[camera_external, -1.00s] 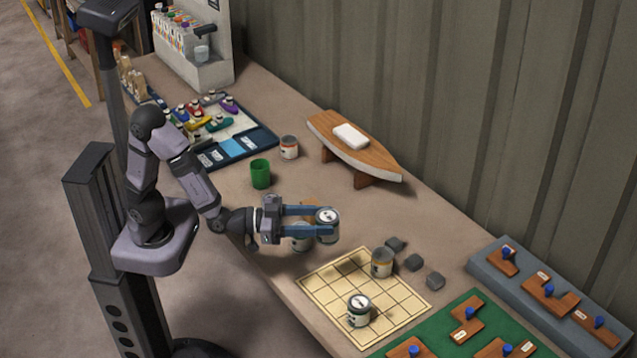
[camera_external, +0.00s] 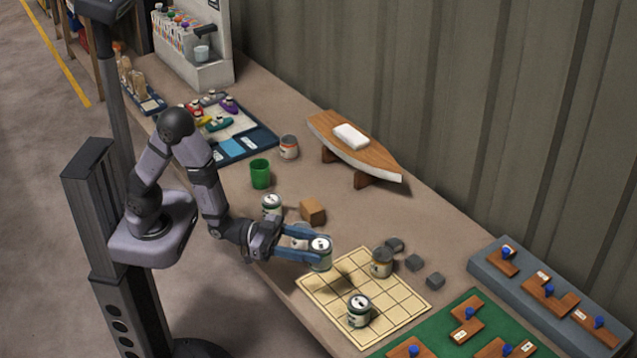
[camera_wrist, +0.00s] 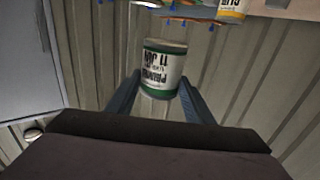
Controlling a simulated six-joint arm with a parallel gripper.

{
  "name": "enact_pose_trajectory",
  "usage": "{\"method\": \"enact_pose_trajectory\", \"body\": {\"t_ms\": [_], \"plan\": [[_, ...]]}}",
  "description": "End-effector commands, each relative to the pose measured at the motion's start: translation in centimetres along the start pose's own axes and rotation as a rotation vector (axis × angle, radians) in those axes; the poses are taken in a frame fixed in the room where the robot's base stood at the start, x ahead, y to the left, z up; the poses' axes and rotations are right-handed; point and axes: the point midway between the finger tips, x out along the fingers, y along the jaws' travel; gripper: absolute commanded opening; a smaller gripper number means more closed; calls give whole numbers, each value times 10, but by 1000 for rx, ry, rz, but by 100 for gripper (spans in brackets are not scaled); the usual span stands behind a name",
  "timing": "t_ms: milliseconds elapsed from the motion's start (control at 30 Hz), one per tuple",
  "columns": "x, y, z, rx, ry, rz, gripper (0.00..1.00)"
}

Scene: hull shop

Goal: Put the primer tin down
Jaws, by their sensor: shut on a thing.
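The primer tin (camera_external: 320,256), white with a green band, is held upright between the fingers of my gripper (camera_external: 310,250). In the wrist view the tin (camera_wrist: 163,70) sits between both fingers (camera_wrist: 160,98), its label upside down and reading PRIMER in part. In the external view it is at the far left corner of the yellow gridded mat (camera_external: 335,285); I cannot tell whether its base touches anything. A similar green-banded tin (camera_external: 359,312) stands on the near part of the mat. A tin with a yellowish band (camera_external: 382,264) stands near the mat's right edge.
A green cup (camera_external: 260,174) is farther back. Most central mat squares are clear.

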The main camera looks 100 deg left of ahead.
Motion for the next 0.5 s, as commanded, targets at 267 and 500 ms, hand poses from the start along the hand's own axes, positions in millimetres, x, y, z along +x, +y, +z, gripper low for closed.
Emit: {"method": "enact_pose_trajectory", "body": {"t_ms": [267, 500], "plan": [[-19, -20, 42, -1, -9, -22, 16], [-37, -42, 70, 0, -8, -72, 16]]}}
